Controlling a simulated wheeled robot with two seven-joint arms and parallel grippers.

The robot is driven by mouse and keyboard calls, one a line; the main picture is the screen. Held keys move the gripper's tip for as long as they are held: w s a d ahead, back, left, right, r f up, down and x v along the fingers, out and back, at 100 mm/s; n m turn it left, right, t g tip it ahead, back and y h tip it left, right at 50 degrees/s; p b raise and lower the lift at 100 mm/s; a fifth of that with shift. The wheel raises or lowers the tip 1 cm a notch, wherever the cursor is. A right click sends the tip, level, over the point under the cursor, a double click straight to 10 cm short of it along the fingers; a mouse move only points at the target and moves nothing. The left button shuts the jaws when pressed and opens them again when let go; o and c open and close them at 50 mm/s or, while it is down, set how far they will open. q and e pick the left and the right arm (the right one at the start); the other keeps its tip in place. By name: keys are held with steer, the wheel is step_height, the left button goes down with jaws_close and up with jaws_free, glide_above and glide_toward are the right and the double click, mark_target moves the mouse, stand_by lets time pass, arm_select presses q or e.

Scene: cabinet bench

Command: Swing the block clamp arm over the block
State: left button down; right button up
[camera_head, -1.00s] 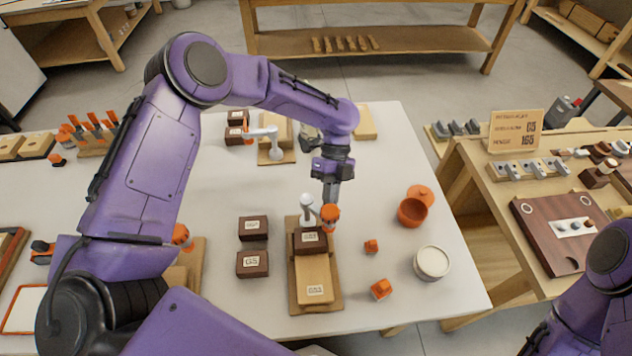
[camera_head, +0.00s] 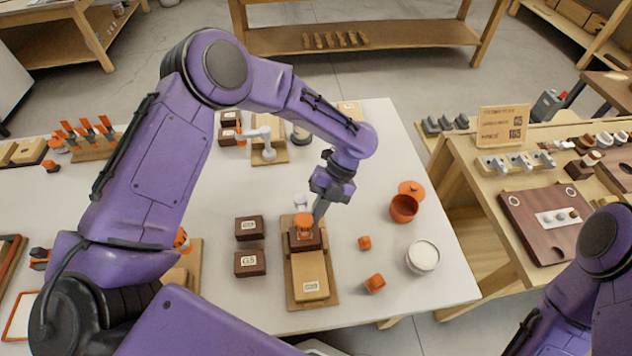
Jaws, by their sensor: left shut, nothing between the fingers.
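The wooden clamp fixture (camera_head: 330,292) lies on the white table in front of me. A dark brown block (camera_head: 305,243) sits toward its far end. The clamp has a white pivot post (camera_head: 300,201) behind the block, and its arm ends in an orange tip (camera_head: 303,221) that now appears over the block. My left gripper (camera_head: 317,221) is shut and empty, pointing down at the right side of the orange tip, close to it or touching. I cannot tell whether the tip presses on the block. My right gripper is out of view.
Two dark labelled blocks (camera_head: 249,264) lie left of the fixture. A second clamp fixture (camera_head: 268,151) stands farther back.

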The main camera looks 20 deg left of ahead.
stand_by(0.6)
arm_select(q)
steer(key=shift+w+r, duration=0.15)
steer(key=b+v, duration=0.2)
steer(key=v, duration=0.8)
steer(key=shift+d, duration=0.15)
